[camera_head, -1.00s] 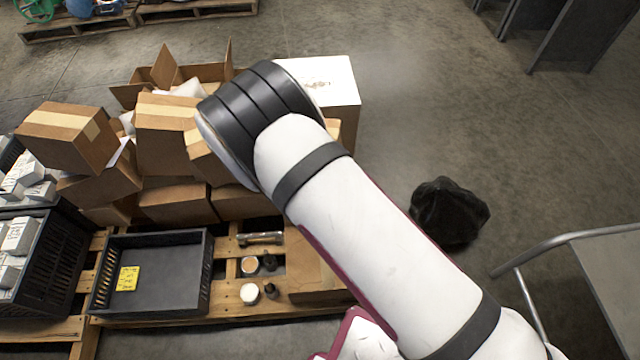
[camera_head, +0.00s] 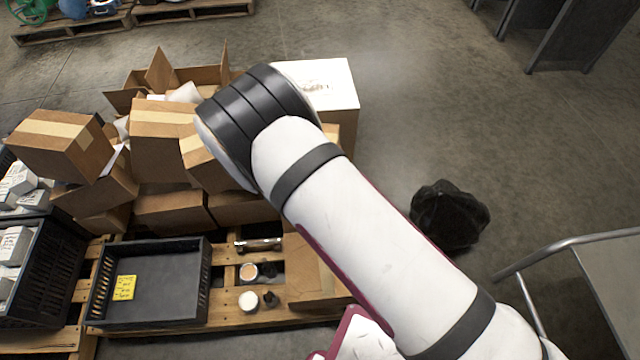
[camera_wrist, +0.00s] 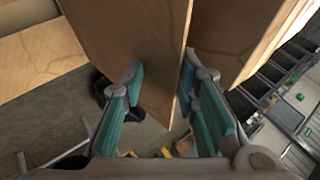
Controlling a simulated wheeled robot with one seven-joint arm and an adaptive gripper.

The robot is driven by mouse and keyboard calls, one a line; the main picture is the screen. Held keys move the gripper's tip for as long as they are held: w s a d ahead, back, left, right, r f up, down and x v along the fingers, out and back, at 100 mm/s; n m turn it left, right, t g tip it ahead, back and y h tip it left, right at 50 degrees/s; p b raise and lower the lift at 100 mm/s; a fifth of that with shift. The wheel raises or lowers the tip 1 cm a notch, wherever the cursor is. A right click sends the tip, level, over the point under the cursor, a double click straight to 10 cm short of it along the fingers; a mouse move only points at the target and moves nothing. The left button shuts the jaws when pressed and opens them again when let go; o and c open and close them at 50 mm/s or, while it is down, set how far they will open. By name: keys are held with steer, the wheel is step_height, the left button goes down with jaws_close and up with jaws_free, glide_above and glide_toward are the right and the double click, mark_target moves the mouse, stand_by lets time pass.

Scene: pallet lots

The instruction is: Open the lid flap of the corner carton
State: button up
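A low brown carton (camera_head: 308,272) sits at the near right corner of the pallet in the head view, partly covered by my arm. It looks closed from there, though its right side is hidden. My gripper (camera_wrist: 162,72) shows only in the wrist view; in the head view it is hidden behind my arm. Its two teal-padded fingers are apart. A brown cardboard panel (camera_wrist: 145,35) reaches down between and behind them, its right edge near the right finger. I cannot tell whether either finger touches it, or which carton it belongs to. A second cardboard panel (camera_wrist: 240,30) stands to the right.
A black crate (camera_head: 160,322) with a yellow label stands on the pallet's near side, with small jars (camera_head: 248,301) beside it. Stacked cartons (camera_head: 160,145) fill the back. A black sack (camera_head: 448,215) and a metal rail (camera_head: 560,250) are at right, with bare floor between.

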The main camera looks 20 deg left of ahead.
steer(key=shift+s+r, duration=0.15)
steer(key=shift+r, duration=0.15)
steer(key=v, duration=1.1)
steer(key=shift+s, duration=0.2)
steer(key=shift+r, duration=0.1)
